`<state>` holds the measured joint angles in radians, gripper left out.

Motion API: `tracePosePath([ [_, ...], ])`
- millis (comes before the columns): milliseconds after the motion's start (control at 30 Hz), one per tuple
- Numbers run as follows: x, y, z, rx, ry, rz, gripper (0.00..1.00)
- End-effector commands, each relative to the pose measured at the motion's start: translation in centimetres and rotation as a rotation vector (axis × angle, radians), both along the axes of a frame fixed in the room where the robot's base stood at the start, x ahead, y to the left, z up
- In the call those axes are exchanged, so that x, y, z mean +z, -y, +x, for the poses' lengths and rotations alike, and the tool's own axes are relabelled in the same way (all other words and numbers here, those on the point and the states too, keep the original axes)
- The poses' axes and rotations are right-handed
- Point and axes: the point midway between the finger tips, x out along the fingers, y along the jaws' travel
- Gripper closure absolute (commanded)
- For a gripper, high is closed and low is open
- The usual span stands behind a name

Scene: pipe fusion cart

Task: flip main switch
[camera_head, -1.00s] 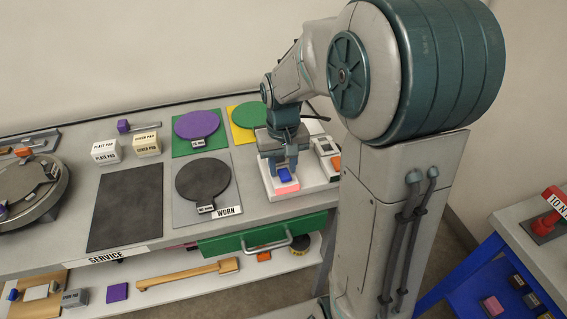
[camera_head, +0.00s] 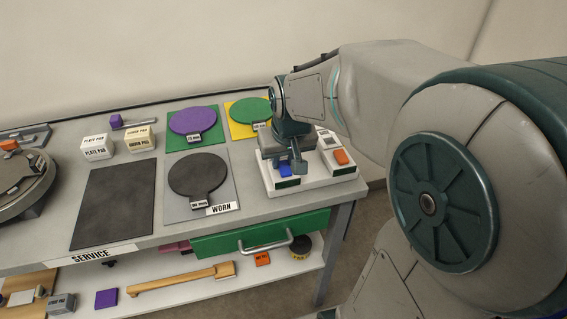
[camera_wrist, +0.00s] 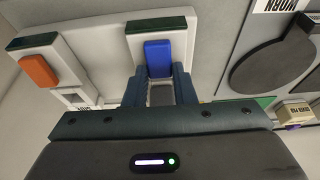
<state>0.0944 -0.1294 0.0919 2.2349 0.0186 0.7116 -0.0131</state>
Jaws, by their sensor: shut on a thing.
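A white switch box (camera_head: 318,178) stands at the right end of the grey bench and carries a blue rocker switch (camera_head: 285,171) and an orange one (camera_head: 341,157). In the wrist view the blue rocker (camera_wrist: 158,58) sits between the fingertips of my gripper (camera_wrist: 159,80), which is shut on it. In the head view my gripper (camera_head: 292,166) points down over the blue side and partly hides it. A dark green strip (camera_wrist: 162,23) lies beside the blue rocker and another beside the orange rocker (camera_wrist: 39,72). The small label is too unclear to read.
Left of the box lie a dark round plate (camera_head: 197,174) on a grey mat marked WORN, and purple (camera_head: 192,120) and green (camera_head: 250,110) discs on coloured mats. A green drawer (camera_head: 235,241) hangs below. The dark mat (camera_head: 113,204) is bare.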

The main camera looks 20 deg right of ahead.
Motion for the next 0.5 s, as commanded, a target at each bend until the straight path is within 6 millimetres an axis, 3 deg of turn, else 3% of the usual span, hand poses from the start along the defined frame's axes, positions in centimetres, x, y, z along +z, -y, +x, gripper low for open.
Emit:
tracePosePath([
  [333,0.13,-0.03,0.01,0.000,0.008,0.000,0.99],
  [367,0.13,-0.03,0.01,0.000,0.008,0.000,0.68],
  [400,0.13,-0.03,0.01,0.000,0.008,0.000,0.57],
  [500,0.10,-0.03,0.00,0.000,0.007,0.000,0.55],
])
